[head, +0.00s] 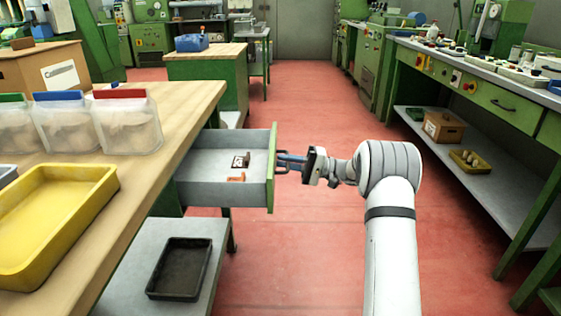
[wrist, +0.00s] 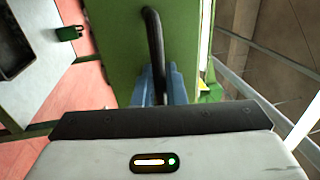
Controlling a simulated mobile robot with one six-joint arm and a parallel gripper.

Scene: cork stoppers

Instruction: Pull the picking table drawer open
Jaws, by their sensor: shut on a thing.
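The drawer (head: 225,163) of the wooden-topped picking table (head: 185,108) stands pulled well out from the table's side. Its inside is grey and its front (head: 273,168) is green. The lower end of the handle is hidden.
Clear bags (head: 127,122) and a yellow tray (head: 50,215) are on the tabletop. A black tray (head: 180,268) lies on the lower shelf. The red floor (head: 310,255) is clear around my arm. A green workbench (head: 492,95) stands at the right.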

